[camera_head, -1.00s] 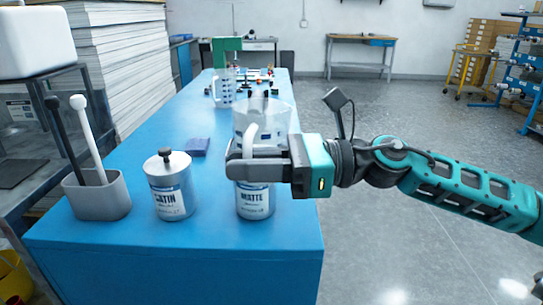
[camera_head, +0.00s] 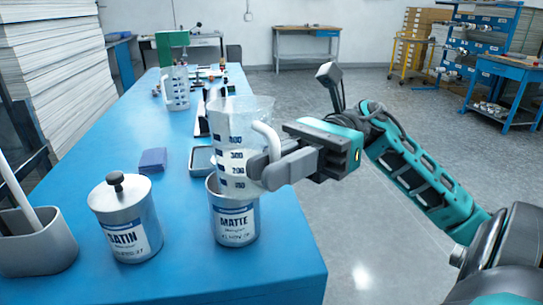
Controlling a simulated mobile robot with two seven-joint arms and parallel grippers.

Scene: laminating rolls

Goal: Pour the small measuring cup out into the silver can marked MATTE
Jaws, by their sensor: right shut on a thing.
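A clear measuring cup (camera_head: 232,130) with dark blue scale marks is held nearly upright by its white handle. My right gripper (camera_head: 268,168) is shut on that handle, to the right of the cup. The silver can marked MATTE (camera_head: 236,224) stands upright on the blue table, with its rim partly visible. The cup's base overlaps the can's mouth in the picture; I cannot tell whether it touches the rim. Whether the cup holds liquid is unclear. My left gripper is not in view.
A lidded silver can marked SATIN (camera_head: 128,228) stands to the left on the blue table (camera_head: 105,160). A grey holder (camera_head: 38,248) with a white stick is at far left. A blue block (camera_head: 153,160) and another clear jug (camera_head: 176,90) stand farther back. The table's right edge is close.

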